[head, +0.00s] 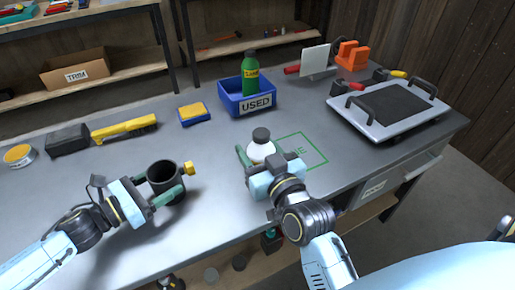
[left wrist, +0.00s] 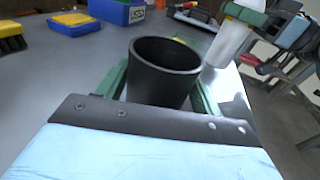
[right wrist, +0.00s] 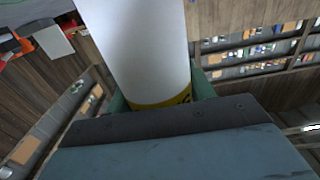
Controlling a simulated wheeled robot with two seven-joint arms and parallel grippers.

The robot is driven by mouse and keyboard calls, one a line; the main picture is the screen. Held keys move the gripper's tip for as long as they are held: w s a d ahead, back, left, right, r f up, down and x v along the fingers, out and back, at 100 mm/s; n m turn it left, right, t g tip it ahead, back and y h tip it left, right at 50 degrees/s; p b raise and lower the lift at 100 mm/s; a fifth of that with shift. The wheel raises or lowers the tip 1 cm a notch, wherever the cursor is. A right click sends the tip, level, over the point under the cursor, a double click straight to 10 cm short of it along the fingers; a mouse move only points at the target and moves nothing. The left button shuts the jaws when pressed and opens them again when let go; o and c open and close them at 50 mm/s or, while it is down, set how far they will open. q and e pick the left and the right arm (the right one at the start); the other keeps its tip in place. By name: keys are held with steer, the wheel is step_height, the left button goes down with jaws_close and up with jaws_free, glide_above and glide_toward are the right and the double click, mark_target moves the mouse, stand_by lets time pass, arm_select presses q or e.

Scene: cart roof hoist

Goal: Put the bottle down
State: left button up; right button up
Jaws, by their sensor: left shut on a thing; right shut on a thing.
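A white bottle (head: 261,150) with a dark cap stands upright in my right gripper (head: 264,159), near the table's front edge. The right wrist view shows its white body (right wrist: 140,45) and a yellow band between the fingers. It also shows in the left wrist view (left wrist: 228,45); I cannot tell whether its base touches the table. A green outlined square (head: 301,150) with partly covered lettering lies on the table just right of the bottle. My left gripper (head: 166,184) is shut on a black cup (left wrist: 165,75), with a yellow piece at its far side.
A blue bin (head: 236,105) marked USED holds a green bottle (head: 250,75). A sponge (head: 193,113), a yellow tool (head: 124,128), a black block (head: 67,139) and a tin lie at the left. A handled grey panel (head: 372,125) lies at the right.

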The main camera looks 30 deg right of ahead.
steer(key=shift+r, duration=0.15)
stand_by(0.4)
step_height(320, 180, up, 9)
steer(key=n+g+y, duration=0.3)
steer(key=n+y, duration=0.3)
steer(key=y, duration=0.4)
glide_above(167, 183)
steer(key=w, duration=0.5)
step_height(167, 183, down, 10)
steer(key=a, duration=0.1)
steer(key=shift+n, duration=0.3)
steer(key=shift+a, duration=0.1)
steer(key=o, duration=1.4)
steer(key=shift+f, duration=0.2)
